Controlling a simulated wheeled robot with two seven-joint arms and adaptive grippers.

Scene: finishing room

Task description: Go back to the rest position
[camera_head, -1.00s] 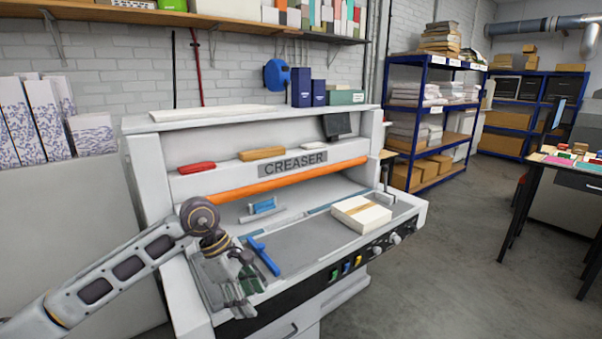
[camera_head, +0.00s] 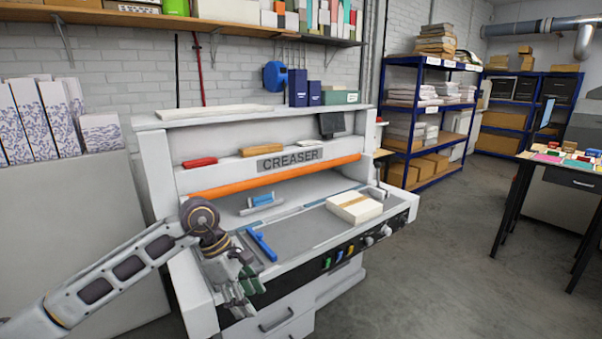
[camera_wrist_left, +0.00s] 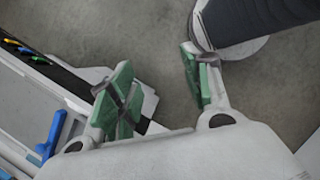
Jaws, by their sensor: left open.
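My left gripper (camera_head: 240,290) is at the left front of the creaser machine (camera_head: 262,315), in front of its bed. In the left wrist view its green-padded fingers (camera_wrist_left: 160,95) are spread apart with nothing between them. Grey floor and a dark round-ended part show beyond the fingers. My left arm reaches in from the lower left of the head view. My right gripper does not show in either view.
Blue shelving (camera_head: 398,130) stands behind. A black-legged table (camera_head: 560,177) stands at right. Floor between is clear.

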